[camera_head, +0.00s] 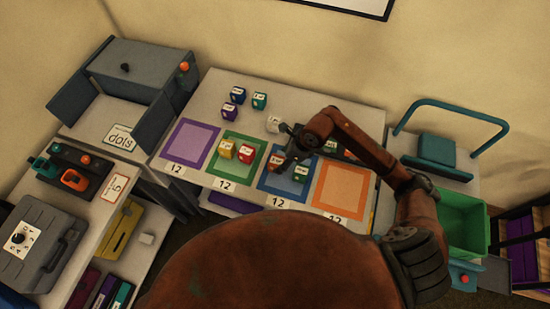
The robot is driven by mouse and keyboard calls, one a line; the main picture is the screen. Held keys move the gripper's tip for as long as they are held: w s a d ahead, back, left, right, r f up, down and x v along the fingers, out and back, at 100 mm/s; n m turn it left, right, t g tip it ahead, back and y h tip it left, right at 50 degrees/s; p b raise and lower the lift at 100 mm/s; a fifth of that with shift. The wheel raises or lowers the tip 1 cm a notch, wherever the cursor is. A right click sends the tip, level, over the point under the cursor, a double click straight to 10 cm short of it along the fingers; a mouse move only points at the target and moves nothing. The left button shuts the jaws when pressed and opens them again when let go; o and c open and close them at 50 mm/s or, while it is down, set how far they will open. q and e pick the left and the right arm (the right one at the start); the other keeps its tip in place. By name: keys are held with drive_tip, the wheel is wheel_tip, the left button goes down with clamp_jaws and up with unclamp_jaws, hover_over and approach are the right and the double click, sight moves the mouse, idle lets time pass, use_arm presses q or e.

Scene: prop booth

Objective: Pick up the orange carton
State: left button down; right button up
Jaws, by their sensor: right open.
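An orange-red carton (276,161) with a white label stands on the blue-framed mat (264,182), at the tip of my right gripper (286,151). The right gripper is open above the mat, its dark fingers beside or over that carton; I cannot tell if they touch it. Another red or orange carton (246,153) stands on the green-framed mat, and one more (330,146) is partly behind my right arm. Their hues are too close to tell apart surely. My left gripper is out of view.
Near the gripper are a green carton (300,173), a yellow carton (225,148) and a white carton (273,124). Purple and green cartons stand at the back. The orange-framed mat (342,189) looks clear. A green bin (462,220) is at the right.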

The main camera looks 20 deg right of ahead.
sight(279, 162)
drive_tip(key=shift+a+f, duration=0.2)
drive_tip(key=shift+f, duration=0.25)
drive_tip(key=x, duration=0.4)
drive_tip(key=shift+w+f, duration=0.25)
drive_tip(key=shift+w, duration=0.05)
drive_tip(key=shift+w+a+f, duration=0.15)
drive_tip(key=shift+f, duration=0.2)
drive_tip(key=c, duration=0.5)
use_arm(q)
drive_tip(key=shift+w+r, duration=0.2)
use_arm(e)
drive_tip(key=c, duration=0.8)
